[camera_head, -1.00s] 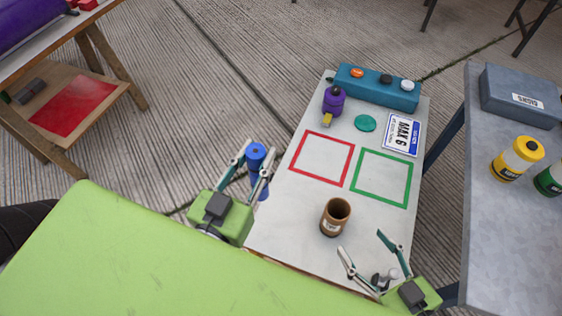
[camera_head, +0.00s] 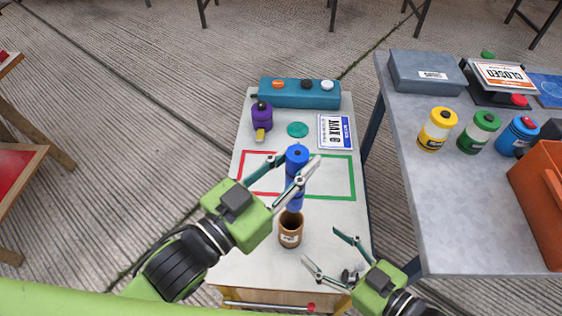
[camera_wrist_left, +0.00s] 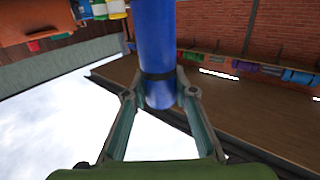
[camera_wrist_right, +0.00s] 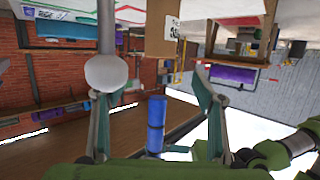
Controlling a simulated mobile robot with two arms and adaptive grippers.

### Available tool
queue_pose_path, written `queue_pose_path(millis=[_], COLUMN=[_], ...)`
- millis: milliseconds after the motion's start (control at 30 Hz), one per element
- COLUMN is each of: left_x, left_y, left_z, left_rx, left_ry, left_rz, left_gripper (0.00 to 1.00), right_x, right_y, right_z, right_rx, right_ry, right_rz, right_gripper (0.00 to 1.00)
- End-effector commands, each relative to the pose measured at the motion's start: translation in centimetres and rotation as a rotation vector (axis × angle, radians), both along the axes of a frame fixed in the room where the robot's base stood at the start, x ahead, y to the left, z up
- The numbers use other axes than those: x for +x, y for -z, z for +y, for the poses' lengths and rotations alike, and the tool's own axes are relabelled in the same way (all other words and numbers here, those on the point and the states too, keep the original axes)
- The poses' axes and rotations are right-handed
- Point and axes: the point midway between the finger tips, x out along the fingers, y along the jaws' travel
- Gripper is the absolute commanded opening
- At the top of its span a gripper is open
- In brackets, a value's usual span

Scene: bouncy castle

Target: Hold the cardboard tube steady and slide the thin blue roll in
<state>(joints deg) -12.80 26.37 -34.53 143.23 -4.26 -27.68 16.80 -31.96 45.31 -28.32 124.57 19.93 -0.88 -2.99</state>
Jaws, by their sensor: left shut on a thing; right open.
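The thin blue roll (camera_head: 294,185) is upright, held by my left gripper (camera_head: 301,159), which is shut on it. In the left wrist view the roll (camera_wrist_left: 157,50) stands between the fingers, a dark band around it. The brown cardboard tube (camera_head: 291,232) stands upright on the table, open end up. The roll's lower end shows at the tube's far rim in the head view; whether it is above or behind the opening I cannot tell. My right gripper (camera_head: 320,244) is open, to the right of the tube. The right wrist view shows the roll (camera_wrist_right: 156,125) apart from the fingers.
The white table (camera_head: 240,255) has red and green outlined squares, a purple bottle (camera_head: 262,116) and a teal box (camera_head: 300,93) at the back. A grey table (camera_head: 430,215) with jars stands right.

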Motion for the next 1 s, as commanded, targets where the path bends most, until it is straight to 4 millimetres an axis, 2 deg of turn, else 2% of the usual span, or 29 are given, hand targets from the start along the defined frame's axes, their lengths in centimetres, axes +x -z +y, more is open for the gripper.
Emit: queue_pose_path(millis=[233, 367, 833, 1000], left_x=[0.6, 0.7, 0.7, 0.7], left_y=[-0.3, -0.3, -0.3, -0.3], left_z=[0.2, 0.3, 0.3, 0.3], left_rx=[-0.002, -0.005, -0.007, -0.007], left_ry=[-0.014, -0.016, -0.016, -0.016], left_rz=[0.0, 0.001, 0.001, 0.001], left_gripper=[0.0, 0.0, 0.0, 0.0], right_x=[0.1, 0.8, 6.4, 7.6], right_y=[0.0, 0.2, 2.6, 3.3], right_z=[0.1, 0.7, 6.3, 7.6], right_rx=[0.0, 0.001, 0.003, 0.0], right_ry=[0.0, 0.003, 0.0, 0.001], right_rz=[0.0, -0.003, -0.003, -0.001], right_gripper=[0.63, 0.63, 0.63, 0.63])
